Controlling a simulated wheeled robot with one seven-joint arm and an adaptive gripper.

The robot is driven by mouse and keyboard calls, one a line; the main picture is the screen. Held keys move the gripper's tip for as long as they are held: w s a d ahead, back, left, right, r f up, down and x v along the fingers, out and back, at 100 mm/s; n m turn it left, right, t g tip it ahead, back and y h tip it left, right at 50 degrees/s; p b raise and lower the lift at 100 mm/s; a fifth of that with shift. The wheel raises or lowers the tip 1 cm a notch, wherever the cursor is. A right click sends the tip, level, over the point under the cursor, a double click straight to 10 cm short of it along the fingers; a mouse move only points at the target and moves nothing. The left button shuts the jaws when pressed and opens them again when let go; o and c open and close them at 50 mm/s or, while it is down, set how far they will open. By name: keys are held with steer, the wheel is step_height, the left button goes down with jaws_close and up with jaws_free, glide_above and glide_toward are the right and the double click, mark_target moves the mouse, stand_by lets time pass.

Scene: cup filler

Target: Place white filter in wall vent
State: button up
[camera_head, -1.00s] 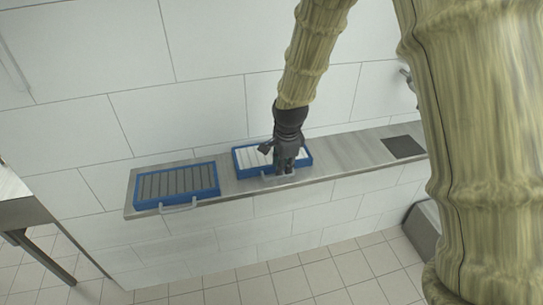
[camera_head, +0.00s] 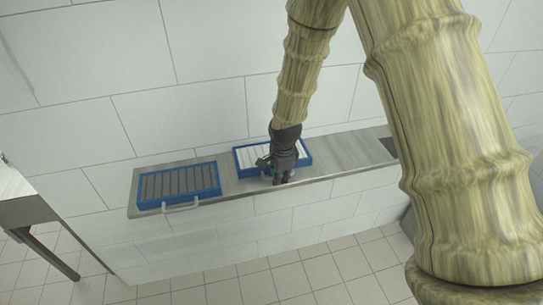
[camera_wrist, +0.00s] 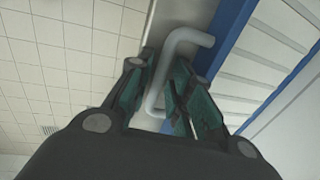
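The white filter (camera_head: 239,157) is a blue-framed panel with white slats, lying on the metal shelf (camera_head: 345,150) along the wall. My gripper (camera_head: 277,178) is at its front edge and hides part of it. In the wrist view, the filter's blue frame and pale slats (camera_wrist: 262,75) show at upper right. Its grey handle (camera_wrist: 155,95) passes between the two fingers of my gripper (camera_wrist: 160,103). The fingers are spread apart, with gaps to the handle visible. I cannot make out the wall vent in these views.
A second blue-framed filter with dark grey slats (camera_head: 178,184) lies to the left on the shelf, its handle (camera_head: 182,206) facing the front. A dark square (camera_head: 389,146) on the shelf at right is partly hidden by my arm. A metal table (camera_head: 22,208) stands at far left.

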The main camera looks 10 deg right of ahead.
jaws_close()
